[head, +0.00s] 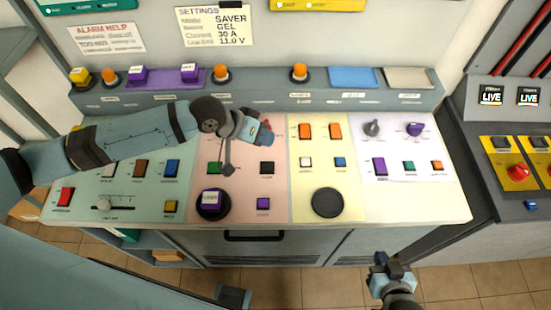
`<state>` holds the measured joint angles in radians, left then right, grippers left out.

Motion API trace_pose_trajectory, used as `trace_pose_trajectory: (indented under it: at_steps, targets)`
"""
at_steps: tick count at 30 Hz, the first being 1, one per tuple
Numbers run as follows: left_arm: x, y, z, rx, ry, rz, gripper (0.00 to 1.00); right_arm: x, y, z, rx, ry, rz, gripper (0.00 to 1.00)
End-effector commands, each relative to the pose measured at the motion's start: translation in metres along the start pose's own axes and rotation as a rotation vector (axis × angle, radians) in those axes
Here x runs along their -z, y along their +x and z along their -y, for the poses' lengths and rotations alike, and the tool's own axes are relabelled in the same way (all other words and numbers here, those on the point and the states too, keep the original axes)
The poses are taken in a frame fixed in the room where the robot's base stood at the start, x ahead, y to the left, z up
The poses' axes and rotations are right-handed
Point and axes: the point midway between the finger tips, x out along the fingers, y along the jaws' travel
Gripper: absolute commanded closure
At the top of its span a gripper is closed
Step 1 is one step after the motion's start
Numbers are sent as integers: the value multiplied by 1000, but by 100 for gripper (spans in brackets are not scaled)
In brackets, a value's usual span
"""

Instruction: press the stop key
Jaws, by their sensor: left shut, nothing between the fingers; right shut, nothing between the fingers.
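A sloped control panel (345,185) has several coloured keys on green, pink, yellow and lilac sections. I cannot read which key is marked stop. A red key (65,197) sits at the far left of the green section. A purple key with a white label (210,197) stands on a round black base in the pink section. A black key (267,168) and a green key (214,168) are above it. My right gripper (380,262) is shut and empty, in front of the panel's front edge.
A raised ledge (250,97) behind the panel carries orange, yellow and purple knobs and blue and grey trays. A dark round pad (327,203) lies on the yellow section. A side console (500,150) with red knobs stands at right.

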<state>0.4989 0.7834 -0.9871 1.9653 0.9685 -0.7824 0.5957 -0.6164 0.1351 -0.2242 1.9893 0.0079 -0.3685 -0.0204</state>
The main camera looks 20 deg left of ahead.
Motion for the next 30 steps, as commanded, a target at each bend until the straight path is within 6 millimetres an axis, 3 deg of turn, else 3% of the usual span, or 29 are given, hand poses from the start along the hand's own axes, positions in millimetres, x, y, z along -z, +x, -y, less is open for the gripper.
trace_pose_trajectory:
  at_steps: [16,30]
  targets:
    - [-3,4,4,2,-2,3,100,-8,3,2,3,3,5,100]
    - [-30,41,31,2,0,2,100,-56,38,8,19,3,3,100]
